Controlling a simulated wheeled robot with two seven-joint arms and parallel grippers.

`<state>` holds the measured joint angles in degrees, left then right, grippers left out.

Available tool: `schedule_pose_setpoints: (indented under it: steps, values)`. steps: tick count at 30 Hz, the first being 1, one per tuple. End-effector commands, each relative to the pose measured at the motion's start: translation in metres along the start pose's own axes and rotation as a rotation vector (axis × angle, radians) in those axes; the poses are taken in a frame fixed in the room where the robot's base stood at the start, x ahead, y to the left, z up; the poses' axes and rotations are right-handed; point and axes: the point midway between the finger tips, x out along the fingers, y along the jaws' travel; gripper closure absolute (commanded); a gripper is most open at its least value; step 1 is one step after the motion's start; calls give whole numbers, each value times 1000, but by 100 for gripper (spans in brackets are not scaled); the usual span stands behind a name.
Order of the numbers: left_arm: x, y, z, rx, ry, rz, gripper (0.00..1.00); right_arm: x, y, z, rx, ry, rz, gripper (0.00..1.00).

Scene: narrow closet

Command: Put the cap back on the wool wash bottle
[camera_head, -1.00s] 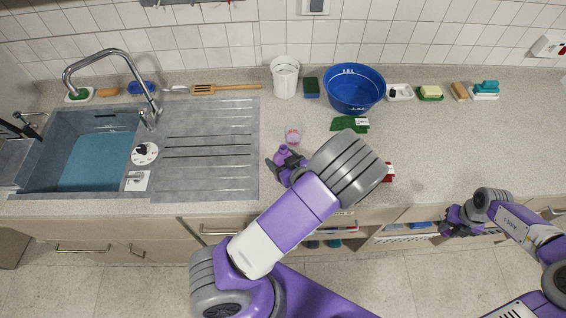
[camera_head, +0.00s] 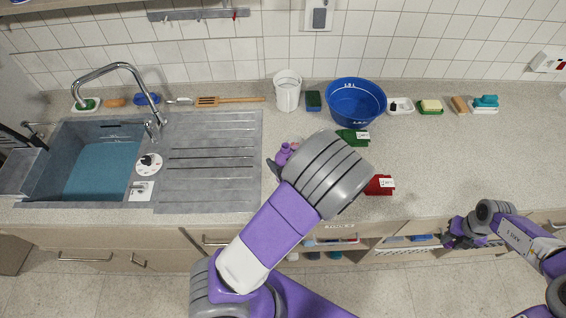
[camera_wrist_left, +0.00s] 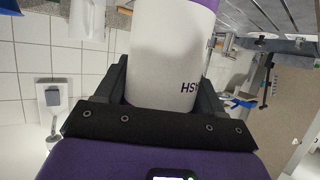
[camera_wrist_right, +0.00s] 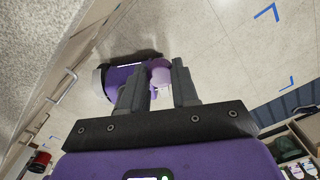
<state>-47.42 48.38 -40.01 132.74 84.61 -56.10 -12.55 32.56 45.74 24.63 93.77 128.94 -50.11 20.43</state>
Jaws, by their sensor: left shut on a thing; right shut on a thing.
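The wool wash bottle (camera_wrist_left: 170,55) is white with dark lettering and fills the space between my left fingers in the left wrist view. In the head view its purple top (camera_head: 284,152) shows at the front of the counter, beside my left gripper (camera_head: 275,166). My left arm hides most of the bottle, and I cannot tell whether its base touches the counter. My right gripper (camera_wrist_right: 158,85) is shut on a small light purple cap (camera_wrist_right: 160,73). In the head view my right gripper (camera_head: 462,232) is at the counter's front edge, well right of the bottle.
A sink (camera_head: 95,165) with drainboard lies left. A white cup (camera_head: 288,92), blue basin (camera_head: 356,98) and several sponges and dishes line the back. A green cloth (camera_head: 352,137) and red packet (camera_head: 380,185) lie right of my left arm. The right counter is mostly clear.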

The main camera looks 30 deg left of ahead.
Motion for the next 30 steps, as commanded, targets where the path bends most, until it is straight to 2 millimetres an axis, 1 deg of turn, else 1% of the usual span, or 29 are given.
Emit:
schedule_pose_setpoints:
  steps: [1,3,12,29,30]
  values:
    - [-2,0,-6,-2,0,0,76,-2,0,0,0,0,0,98]
    - [-4,0,-10,-3,0,0,76,-4,0,0,0,0,0,98]
    - [-10,0,-24,-1,1,-1,76,-8,0,0,0,0,0,98]
    - [-11,0,-27,-1,1,-1,76,-8,0,0,0,0,0,98]
    - [-11,0,-27,-1,1,-1,35,-8,0,0,0,0,0,98]
